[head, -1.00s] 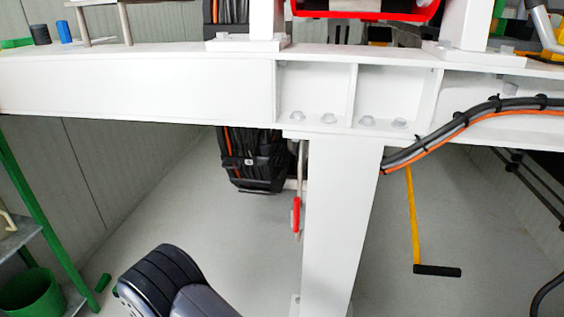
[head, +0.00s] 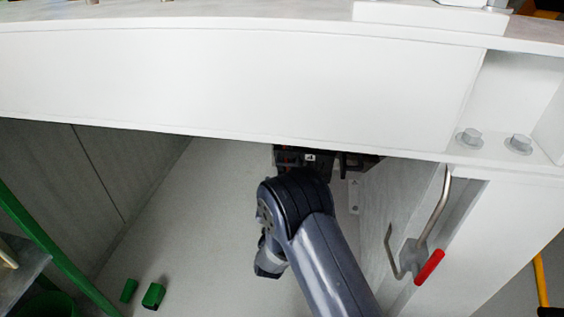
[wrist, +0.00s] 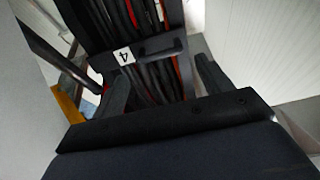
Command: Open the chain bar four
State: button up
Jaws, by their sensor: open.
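In the wrist view, the chain bar four (wrist: 150,50) is a dark crossbar with a small raised handle. It lies across a black cable chain (wrist: 108,22) holding dark and red hoses. A white label with a 4 (wrist: 123,55) sits at the bar's left part. My gripper (wrist: 165,78) is open, with one dark finger on each side of the chain. The bar is ahead between the fingers, with no clear contact. In the head view, the bar's area (head: 309,157) shows just under the white beam, mostly behind my arm. My gripper is hidden there.
The white beam (head: 240,80) spans above my arm. A white post (head: 480,240) stands right, with a bent metal rod and red-tipped lever (head: 429,267) nearby. Green pieces (head: 153,295) lie on the floor at lower left. A green-framed shelf (head: 50,250) stands left.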

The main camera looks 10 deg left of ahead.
aim_at(287, 165)
jog(key=shift+o, duration=0.3)
jog(key=b+x, duration=0.1)
jog(key=x, duration=0.6)
jog(key=shift+w+r+b, duration=0.1)
jog(key=shift+w+b, duration=0.25)
jog(key=shift+c, duration=0.2)
jog(key=shift+s+d, duration=0.1)
jog(key=c, duration=1.2)
